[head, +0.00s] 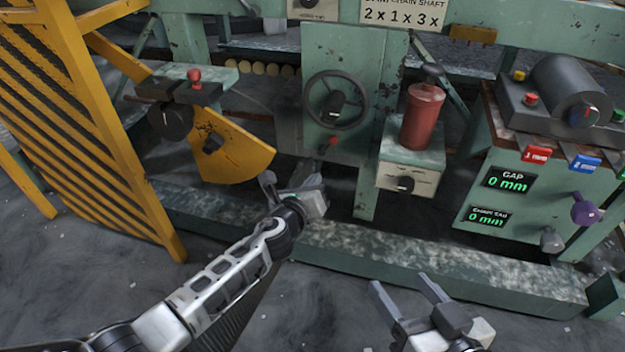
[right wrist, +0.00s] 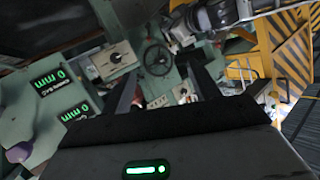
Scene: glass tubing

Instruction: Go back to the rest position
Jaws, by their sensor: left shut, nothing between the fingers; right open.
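My left gripper (head: 298,188) is at the end of the arm that comes in from the lower left in the head view. It is shut with nothing seen in it, in front of the green machine (head: 345,90) and below the handwheel (head: 335,100). Whether it touches the machine I cannot tell. My right gripper (head: 402,283) is low in the head view, open and empty, with its two fingers apart in front of the green base beam (head: 440,260). Its fingers also show in the right wrist view (right wrist: 165,92), with nothing between them.
A yellow striped guard (head: 75,120) stands at the left, beside a yellow curved plate (head: 230,150). A red cylinder (head: 422,118) stands on a box with a black knob. A control console (head: 530,180) at the right shows 0 mm. Grey floor (head: 310,310) lies open in front.

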